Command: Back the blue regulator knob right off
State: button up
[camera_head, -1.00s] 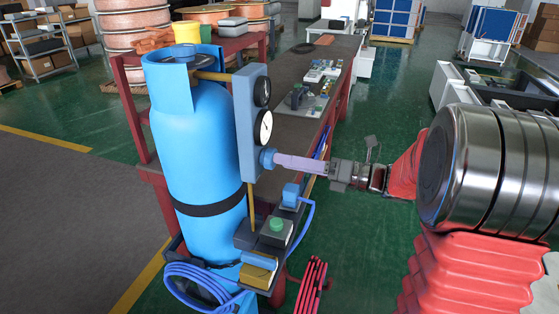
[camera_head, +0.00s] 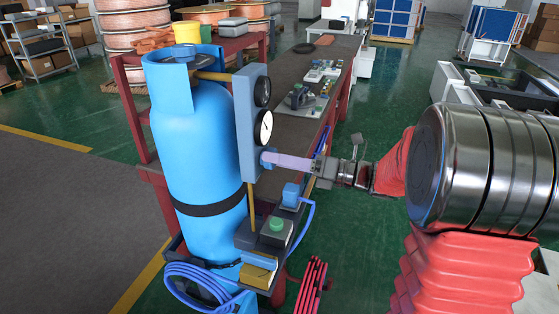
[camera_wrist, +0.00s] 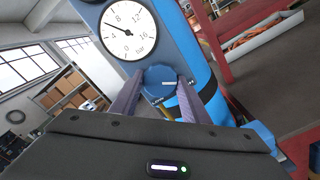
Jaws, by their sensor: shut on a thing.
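The blue regulator knob (camera_wrist: 161,77) sits on the grey-blue panel (camera_head: 245,125), below the lower gauge (camera_head: 263,129). A white mark shows on the knob's face in the wrist view. My gripper (camera_head: 279,160) reaches the knob from the right, and its two pale purple fingers (camera_wrist: 157,94) lie on either side of it, shut on it. In the head view the fingers hide most of the knob. In the wrist view the gauge (camera_wrist: 128,30) reads in bar, with its needle pointing to the upper left.
A blue gas cylinder (camera_head: 196,145) stands left of the panel. Below are a box with a green button (camera_head: 276,226), a blue fitting (camera_head: 291,195) and coiled blue hose (camera_head: 190,275). A red-framed bench (camera_head: 296,114) runs behind.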

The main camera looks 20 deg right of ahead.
jog(key=c, duration=0.4)
jog(key=shift+n, duration=0.4)
jog(key=n, duration=1.7)
jog(key=shift+f, duration=0.15)
jog(key=shift+n, duration=0.3)
jog(key=o, duration=1.1)
jog(key=shift+c, duration=0.2)
